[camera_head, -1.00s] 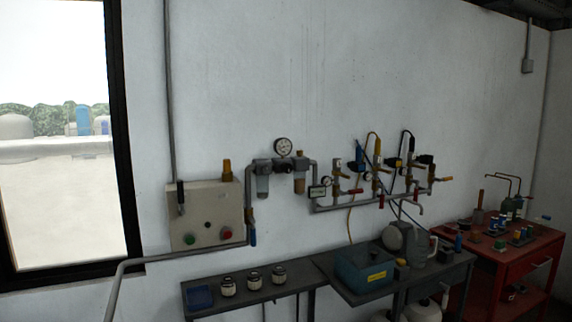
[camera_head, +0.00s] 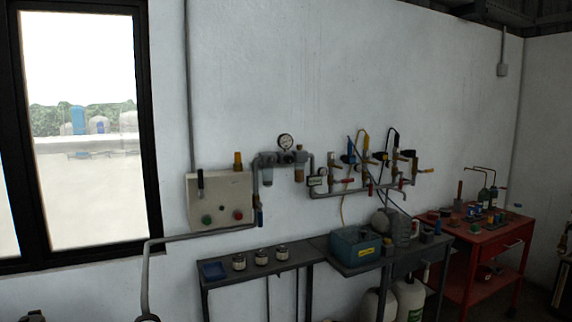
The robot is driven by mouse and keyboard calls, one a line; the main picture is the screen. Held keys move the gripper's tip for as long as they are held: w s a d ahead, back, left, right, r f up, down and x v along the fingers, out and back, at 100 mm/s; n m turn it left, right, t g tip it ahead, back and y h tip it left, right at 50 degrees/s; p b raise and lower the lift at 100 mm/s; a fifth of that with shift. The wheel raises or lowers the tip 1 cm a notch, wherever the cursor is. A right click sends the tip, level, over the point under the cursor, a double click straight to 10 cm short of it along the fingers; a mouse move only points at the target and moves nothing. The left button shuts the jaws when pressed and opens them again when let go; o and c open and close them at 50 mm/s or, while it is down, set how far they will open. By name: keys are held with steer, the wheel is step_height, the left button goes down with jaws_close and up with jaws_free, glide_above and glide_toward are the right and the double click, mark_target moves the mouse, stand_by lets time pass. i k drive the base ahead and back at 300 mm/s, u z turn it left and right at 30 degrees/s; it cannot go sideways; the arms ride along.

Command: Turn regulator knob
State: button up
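A filter and regulator assembly (camera_head: 268,161) is mounted on the white wall near the middle of the view. A round white pressure gauge (camera_head: 286,142) stands on top of it. Two bowls hang under it, a grey one (camera_head: 267,175) on the left and a brownish one (camera_head: 299,174) on the right. A small dark part sits below the gauge between the bowls. It is too small to tell whether this is the regulator knob. My gripper is not in view.
A beige control box (camera_head: 221,198) with green and red buttons is left of the assembly. Valves on a pipe manifold (camera_head: 335,192) are to the right. Dark benches (camera_head: 263,271) with jars and a teal box (camera_head: 354,246) stand below. A red cart (camera_head: 492,252) is at right.

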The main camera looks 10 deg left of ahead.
mark_target(288, 159)
steer(key=k, duration=0.6)
steer(key=u, duration=0.45)
steer(key=i, duration=2.2)
steer(key=z, duration=0.35)
